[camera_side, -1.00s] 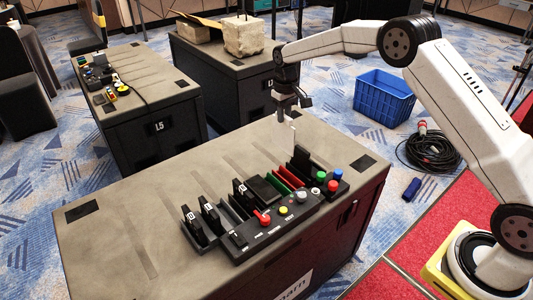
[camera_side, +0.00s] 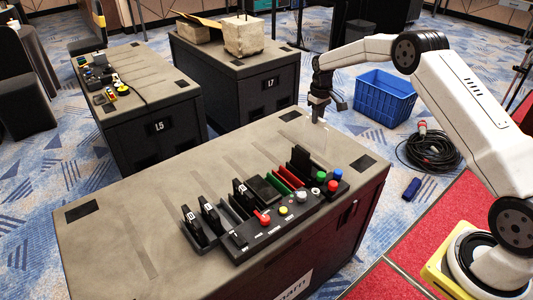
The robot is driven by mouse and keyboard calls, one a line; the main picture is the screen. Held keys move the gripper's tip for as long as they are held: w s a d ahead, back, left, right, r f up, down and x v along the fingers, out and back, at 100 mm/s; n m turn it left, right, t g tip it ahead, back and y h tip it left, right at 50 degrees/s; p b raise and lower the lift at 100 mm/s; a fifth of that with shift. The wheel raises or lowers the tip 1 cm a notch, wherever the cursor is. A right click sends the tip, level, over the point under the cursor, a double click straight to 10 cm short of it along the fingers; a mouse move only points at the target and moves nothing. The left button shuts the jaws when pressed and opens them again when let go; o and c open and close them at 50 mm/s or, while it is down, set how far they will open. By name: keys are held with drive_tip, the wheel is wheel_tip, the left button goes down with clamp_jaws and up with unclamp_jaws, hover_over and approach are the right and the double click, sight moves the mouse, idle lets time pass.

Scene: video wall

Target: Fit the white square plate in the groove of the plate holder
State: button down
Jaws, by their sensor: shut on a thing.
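My gripper (camera_side: 317,117) points down above the far right part of the black case's top, beyond the plate holder. It is shut on the white square plate (camera_side: 311,138), which shows as a faint pale sheet below the fingers. Its edges blend with the grey top, so I cannot tell whether it touches the surface. The black plate holder (camera_side: 232,212) lies near the front edge of the case, with several narrow grooves. Dark plates stand upright in it, and red and green strips (camera_side: 289,177) show toward its right. The plate is behind and apart from the holder.
A control panel with red, yellow, green and blue buttons (camera_side: 320,190) borders the holder's front right. The left part of the case top (camera_side: 130,210) is mostly clear. Two more cases (camera_side: 158,128) stand behind. A blue crate (camera_side: 384,97) is on the floor.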

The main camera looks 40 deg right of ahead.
sight(314, 142)
drive_tip(key=shift+f, duration=5.25)
idle(2.6)
